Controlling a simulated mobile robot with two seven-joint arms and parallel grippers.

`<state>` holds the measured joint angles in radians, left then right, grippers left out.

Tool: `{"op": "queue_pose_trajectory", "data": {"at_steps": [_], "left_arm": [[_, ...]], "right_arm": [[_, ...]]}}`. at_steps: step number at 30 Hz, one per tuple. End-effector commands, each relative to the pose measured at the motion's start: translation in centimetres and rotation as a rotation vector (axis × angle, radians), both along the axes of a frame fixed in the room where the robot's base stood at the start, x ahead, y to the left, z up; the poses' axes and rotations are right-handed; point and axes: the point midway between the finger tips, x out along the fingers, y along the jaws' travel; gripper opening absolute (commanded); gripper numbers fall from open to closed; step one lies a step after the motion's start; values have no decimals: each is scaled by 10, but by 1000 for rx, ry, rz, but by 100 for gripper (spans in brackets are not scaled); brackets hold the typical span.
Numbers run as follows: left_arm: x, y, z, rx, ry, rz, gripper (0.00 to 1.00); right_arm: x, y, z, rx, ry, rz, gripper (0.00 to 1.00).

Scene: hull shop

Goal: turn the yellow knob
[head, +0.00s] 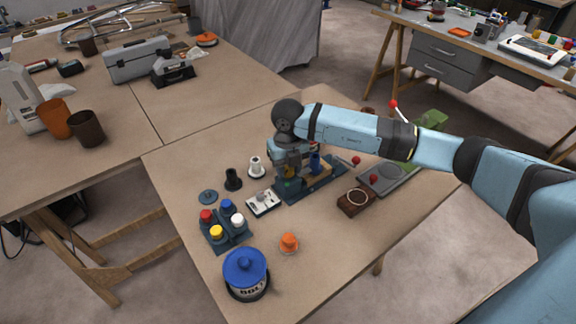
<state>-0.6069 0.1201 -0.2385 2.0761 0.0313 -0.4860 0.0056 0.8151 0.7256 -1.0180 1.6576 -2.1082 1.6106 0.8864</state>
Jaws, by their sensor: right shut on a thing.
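My right gripper (288,184) points down over a dark blue board (327,188) on the near table. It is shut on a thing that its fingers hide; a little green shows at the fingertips. A blue upright part (315,162) stands on the board just right of the gripper. The one yellow piece I can make out is a round yellow cap (216,232) on a dark block to the left, apart from the gripper. I cannot tell whether a yellow knob is hidden at the fingers. My left gripper is out of view.
The dark block (228,236) also carries red, blue and white caps. A white switch plate (264,203), an orange knob-like piece (289,242), a blue-lidded jar (246,270) and a brown box (356,202) stand around the board. The table's front right is clear.

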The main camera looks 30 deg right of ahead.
Motion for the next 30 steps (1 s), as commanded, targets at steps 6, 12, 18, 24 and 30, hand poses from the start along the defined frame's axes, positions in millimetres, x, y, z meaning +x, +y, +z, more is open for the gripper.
{"op": "queue_pose_trajectory", "data": {"at_steps": [6, 12, 18, 24, 30], "left_arm": [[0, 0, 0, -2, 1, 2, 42], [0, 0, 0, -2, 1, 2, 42], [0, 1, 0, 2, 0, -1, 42], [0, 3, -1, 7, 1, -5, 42], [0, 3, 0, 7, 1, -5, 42]], "right_arm": [[0, 0, 0, 0, -1, -18, 12], [1, 0, 0, 0, -1, -18, 12], [0, 0, 0, 0, -1, -18, 59], [0, 0, 0, 0, -1, -17, 61], [1, 0, 8, 1, -3, -17, 61]]}}
